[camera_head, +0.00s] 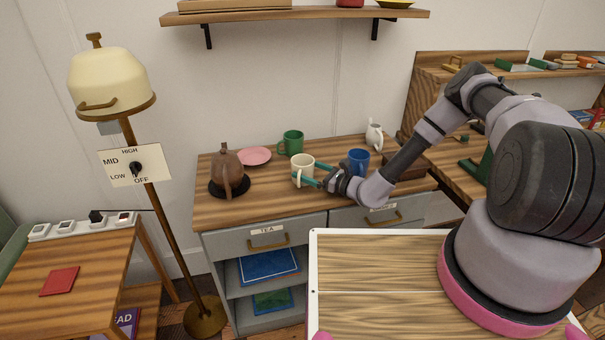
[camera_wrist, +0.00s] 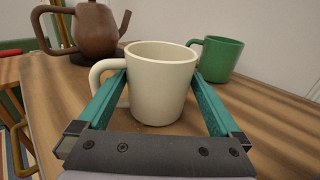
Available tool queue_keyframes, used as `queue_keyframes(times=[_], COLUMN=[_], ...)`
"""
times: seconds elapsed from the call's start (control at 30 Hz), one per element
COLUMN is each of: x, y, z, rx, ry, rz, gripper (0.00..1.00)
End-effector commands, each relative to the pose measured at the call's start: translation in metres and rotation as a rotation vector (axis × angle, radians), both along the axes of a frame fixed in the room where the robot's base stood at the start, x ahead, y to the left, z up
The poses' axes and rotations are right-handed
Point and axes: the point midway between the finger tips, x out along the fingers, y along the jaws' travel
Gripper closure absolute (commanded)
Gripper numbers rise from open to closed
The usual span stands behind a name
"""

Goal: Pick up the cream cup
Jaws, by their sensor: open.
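The cream cup (camera_head: 302,165) stands upright on the wooden top of the tea cabinet, between the brown teapot and the blue cup. In the wrist view the cream cup (camera_wrist: 160,88) fills the middle, with its handle to the left. My gripper (camera_head: 314,177) is at the cup from the right. In the wrist view its two teal fingers (camera_wrist: 161,92) are open, one on each side of the cup, the left one by the handle. I cannot tell whether either finger touches the cup.
A green cup (camera_head: 291,142) stands behind, beside a pink plate (camera_head: 255,156). The brown teapot (camera_head: 228,170) sits left on a dark round base. A blue cup (camera_head: 358,161) is close to my arm, and a white jug (camera_head: 374,135) stands behind. The cabinet top's front left (camera_head: 215,212) is clear.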

Motion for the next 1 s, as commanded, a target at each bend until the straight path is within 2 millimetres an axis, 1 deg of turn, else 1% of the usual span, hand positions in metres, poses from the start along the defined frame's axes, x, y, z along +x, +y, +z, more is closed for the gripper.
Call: queue_keyframes(times=[0.1,0.23,0.37,0.57,0.6,0.67,0.7,0.8,1.0], x=[0.009,0.019,0.024,0.024,0.024,0.024,0.024,0.024,0.024], y=[0.017,0.033,0.04,0.04,0.04,0.04,0.04,0.04,0.04], z=[0.0,0.0,0.0,0.0,0.0,0.0,0.0,0.001,0.001], rx=[0.001,0.001,0.0,0.0,0.0,0.0,0.0,0.001,0.001], ry=[-0.002,-0.002,0.0,0.0,0.0,0.0,0.0,-0.001,-0.001], rz=[0.003,0.002,0.001,0.001,0.001,0.001,0.001,0.001,0.001], gripper=[0.0,0.0,0.0,0.0,0.08,0.31,0.46,0.79,0.79])
